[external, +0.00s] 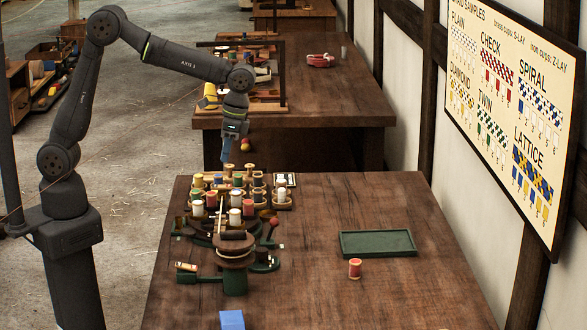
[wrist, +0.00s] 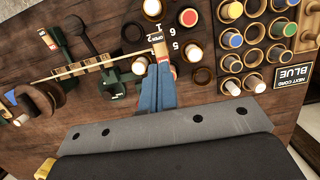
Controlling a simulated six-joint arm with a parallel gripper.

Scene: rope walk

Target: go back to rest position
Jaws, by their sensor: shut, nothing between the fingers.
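My gripper (external: 226,158) hangs pointing down at the end of my raised, bent arm, above the far left part of the near table (external: 320,300). Its blue fingers are together and hold nothing. The wrist view shows the closed fingers (wrist: 163,72) over the braiding device, with a small "OPEN 2" label (wrist: 157,38) just past the tips. In the external view the gripper looks clear of the bobbins below it. How high it is above them is hard to tell.
A rack of coloured bobbins (external: 258,180) and a green braiding device (external: 235,283) stand below. A "NEXT CORD BLUE" card (wrist: 292,77) lies beside the rack.

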